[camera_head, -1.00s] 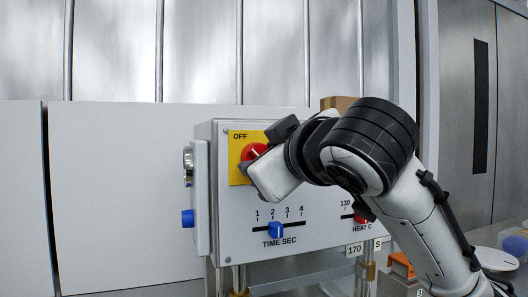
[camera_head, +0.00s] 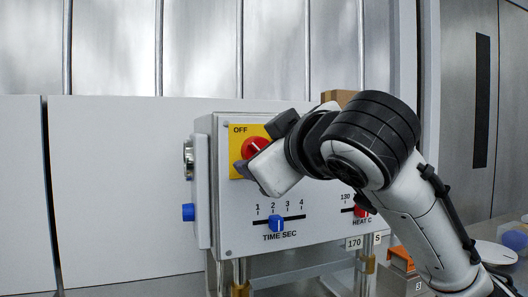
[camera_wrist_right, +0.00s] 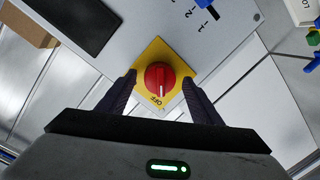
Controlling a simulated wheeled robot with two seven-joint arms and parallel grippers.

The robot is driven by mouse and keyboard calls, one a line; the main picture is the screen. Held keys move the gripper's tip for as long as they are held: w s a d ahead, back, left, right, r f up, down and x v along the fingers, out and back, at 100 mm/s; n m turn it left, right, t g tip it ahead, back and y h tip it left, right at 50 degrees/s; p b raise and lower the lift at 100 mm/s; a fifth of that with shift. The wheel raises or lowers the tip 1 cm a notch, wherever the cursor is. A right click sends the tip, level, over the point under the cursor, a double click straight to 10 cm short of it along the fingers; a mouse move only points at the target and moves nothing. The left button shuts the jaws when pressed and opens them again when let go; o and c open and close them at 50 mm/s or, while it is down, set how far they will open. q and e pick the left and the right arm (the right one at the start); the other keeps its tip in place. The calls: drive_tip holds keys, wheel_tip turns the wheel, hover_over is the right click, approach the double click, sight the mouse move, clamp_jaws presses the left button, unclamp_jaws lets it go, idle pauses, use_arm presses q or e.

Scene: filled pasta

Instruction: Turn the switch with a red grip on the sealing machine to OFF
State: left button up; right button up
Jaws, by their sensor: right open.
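The red grip switch (camera_head: 255,147) sits on a yellow plate (camera_head: 237,170) marked OFF, at the upper left of the sealing machine's front panel (camera_head: 233,215). My right gripper (camera_head: 266,157) is in front of the plate and hides its right part. In the right wrist view the red switch (camera_wrist_right: 157,76) shows between the two open fingers, with a finger on each side and visible gaps. The white mark on the switch points down in that view, toward the OFF label (camera_wrist_right: 156,101). My left gripper is not in view.
Below the switch is the TIME SEC slider with a blue knob (camera_head: 277,223). The red HEAT C slider knob (camera_head: 361,211) is partly behind my right arm. A blue button (camera_head: 188,212) is on the machine's left side.

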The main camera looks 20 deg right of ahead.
drive_tip(key=s+r, duration=0.1)
drive_tip(key=s, duration=0.9)
drive_tip(key=shift+d+b, duration=0.15)
drive_tip(key=shift+b, duration=0.3)
drive_tip(key=shift+s, duration=0.1)
